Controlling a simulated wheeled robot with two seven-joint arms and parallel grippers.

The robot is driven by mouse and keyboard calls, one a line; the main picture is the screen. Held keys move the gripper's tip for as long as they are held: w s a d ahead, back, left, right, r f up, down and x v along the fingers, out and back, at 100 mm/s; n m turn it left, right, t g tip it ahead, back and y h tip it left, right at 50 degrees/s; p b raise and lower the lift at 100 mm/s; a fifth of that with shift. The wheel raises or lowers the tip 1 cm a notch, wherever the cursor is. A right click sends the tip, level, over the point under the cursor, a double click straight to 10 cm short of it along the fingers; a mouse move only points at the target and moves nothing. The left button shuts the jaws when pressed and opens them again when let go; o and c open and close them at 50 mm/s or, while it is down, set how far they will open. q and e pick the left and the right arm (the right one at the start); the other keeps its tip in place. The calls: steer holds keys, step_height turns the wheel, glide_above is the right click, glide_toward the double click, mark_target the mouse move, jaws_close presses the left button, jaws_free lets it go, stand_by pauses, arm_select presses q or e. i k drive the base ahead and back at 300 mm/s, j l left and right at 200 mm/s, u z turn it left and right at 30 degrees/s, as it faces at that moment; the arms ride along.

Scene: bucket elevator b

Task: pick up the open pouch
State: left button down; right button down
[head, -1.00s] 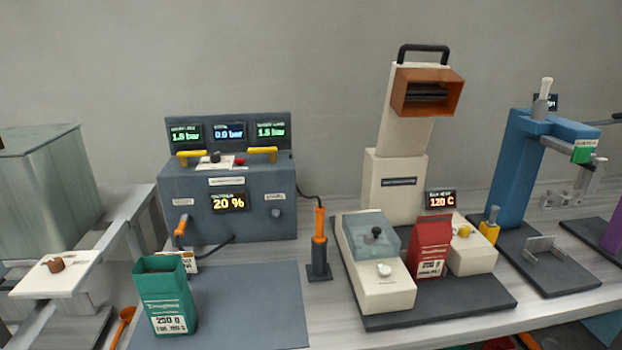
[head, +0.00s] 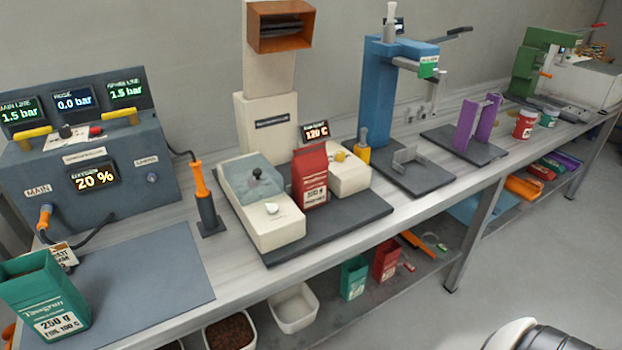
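The open pouch (head: 45,299) is a teal bag with a white label reading 250 g. It stands upright at the lower left, on the left part of the grey-blue mat (head: 150,265). Its top is open and dark brown contents show inside. Neither gripper is in view, so nothing of mine is seen touching the pouch. A white and black rounded part at the bottom right edge looks like a piece of my own arm.
The grey gauge box (head: 100,180) stands behind the pouch, with an orange-handled wand (head: 205,205) beside it. A red pouch (head: 310,175) stands by the cream sealer (head: 260,205). Blue and green presses stand farther right. A lower shelf holds bins and pouches. The mat's right part is clear.

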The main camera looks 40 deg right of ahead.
mark_target(310, 165)
steer(key=i+l+z, duration=0.1)
steer(key=l, duration=1.8)
